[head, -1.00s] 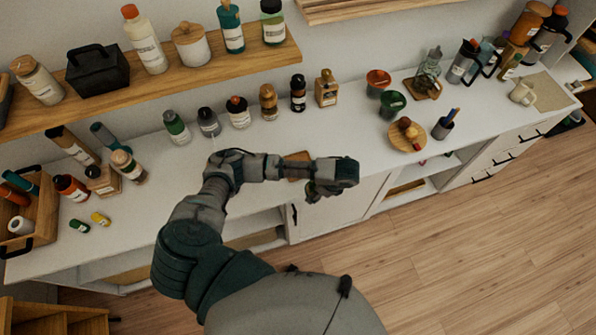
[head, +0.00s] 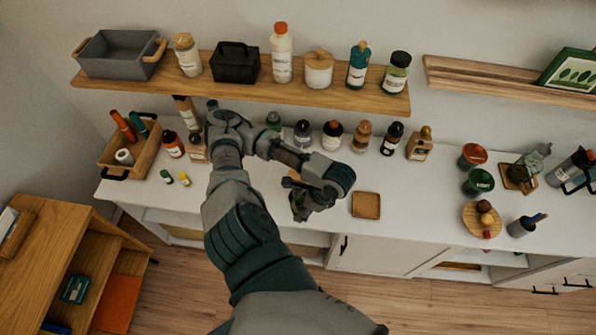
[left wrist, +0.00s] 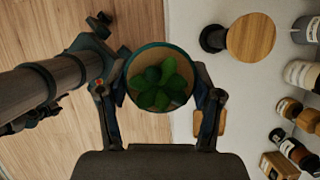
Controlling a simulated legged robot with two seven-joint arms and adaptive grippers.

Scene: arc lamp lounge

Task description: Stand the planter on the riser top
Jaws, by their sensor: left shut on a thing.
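The planter (left wrist: 160,100) is a round pot with a teal rim, brown inside and a green leafy plant. In the left wrist view it sits between the fingers of my left gripper (left wrist: 160,84), which is shut on it. In the head view the left gripper (head: 308,203) is over the counter's front part, and the planter is mostly hidden by it. What looks like the riser, a round wooden top (left wrist: 252,37) on a dark foot, stands on the counter, apart from the planter. In the head view my arm largely hides it. My right gripper is not in view.
A square wooden pad (head: 366,205) lies on the white counter, right of the gripper. Several bottles stand along the wall behind. A wooden shelf (head: 200,88) hangs above. A caddy (head: 130,150) is at left; bowls and a round board (head: 470,220) are at right.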

